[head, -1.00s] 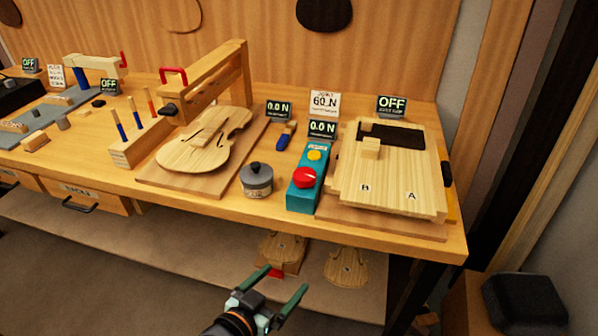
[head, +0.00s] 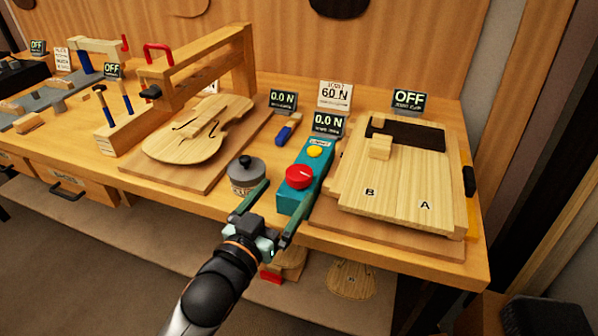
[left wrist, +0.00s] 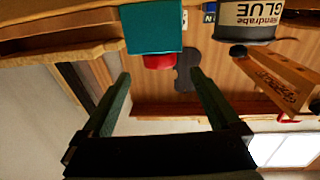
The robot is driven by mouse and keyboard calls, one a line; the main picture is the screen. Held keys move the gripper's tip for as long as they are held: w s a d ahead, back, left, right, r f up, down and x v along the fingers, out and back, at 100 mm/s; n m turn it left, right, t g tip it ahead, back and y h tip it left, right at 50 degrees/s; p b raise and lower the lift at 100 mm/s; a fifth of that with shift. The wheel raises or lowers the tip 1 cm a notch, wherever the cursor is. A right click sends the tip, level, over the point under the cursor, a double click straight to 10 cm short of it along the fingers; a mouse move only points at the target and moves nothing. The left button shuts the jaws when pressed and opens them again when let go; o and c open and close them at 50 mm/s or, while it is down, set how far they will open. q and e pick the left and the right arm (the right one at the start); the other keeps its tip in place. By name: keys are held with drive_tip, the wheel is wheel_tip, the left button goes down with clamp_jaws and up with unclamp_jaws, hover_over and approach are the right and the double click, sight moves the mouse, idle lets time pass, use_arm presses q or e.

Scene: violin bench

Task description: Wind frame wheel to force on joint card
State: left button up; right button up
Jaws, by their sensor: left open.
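The red wheel (head: 299,176) sits on the teal frame box (head: 293,203), which also has a yellow button (head: 314,152). The joint card (head: 334,94) reads 60 N. The display (head: 328,124) behind the box reads 0.0 N. My left gripper (head: 286,195) is open and empty at the bench's front edge, fingers pointing toward the box. In the left wrist view the teal box (left wrist: 152,28) and red wheel (left wrist: 158,61) show beyond and between the open fingers (left wrist: 160,76). I cannot tell whether a finger touches the box. My right gripper is not in view.
A glue pot (head: 246,174) stands close left of the box. A jointed plate marked B and A (head: 395,185) lies to the right. A violin body (head: 195,135) lies left on a board. Another display (head: 283,100) reads 0.0 N, and one (head: 409,101) reads OFF.

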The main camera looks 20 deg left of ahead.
sight(293, 182)
use_arm(q)
drive_tip(key=w, duration=0.5)
drive_tip(key=w+d, duration=0.1)
drive_tip(key=w, duration=0.1)
drive_tip(key=shift+w, duration=0.25)
drive_tip(key=shift+c, duration=0.3)
